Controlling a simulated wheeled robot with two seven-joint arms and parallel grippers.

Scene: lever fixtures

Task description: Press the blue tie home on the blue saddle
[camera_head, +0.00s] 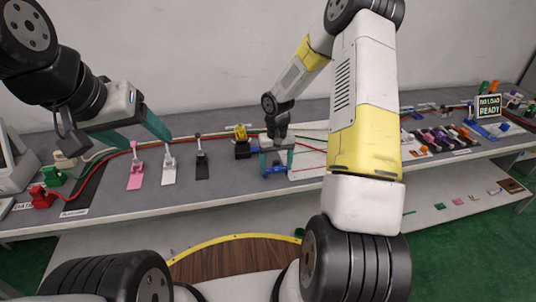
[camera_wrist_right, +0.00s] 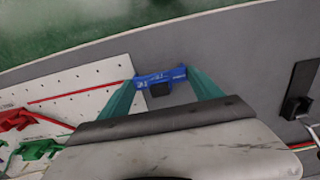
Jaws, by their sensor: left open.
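My right gripper (camera_head: 277,168) points down at the work table, with its two teal fingers at the two ends of a blue piece (camera_head: 275,170). In the right wrist view the blue piece (camera_wrist_right: 160,77) spans the gap between the fingertips (camera_wrist_right: 161,84). It looks like the blue tie, and the fingers appear shut on it. A small black block shows at its middle. I cannot tell the blue saddle apart from the tie, nor how well they are seated. My left gripper (camera_head: 130,135) is open and empty above the table's left part.
Pink (camera_head: 135,171), white (camera_head: 169,166) and black (camera_head: 202,162) levers stand left of the right gripper, with a yellow fixture (camera_head: 240,133) beside it. A white perforated board (camera_wrist_right: 80,95) adjoins the blue piece. A red fixture (camera_head: 42,197) sits far left. A screen (camera_head: 488,106) reads "READY".

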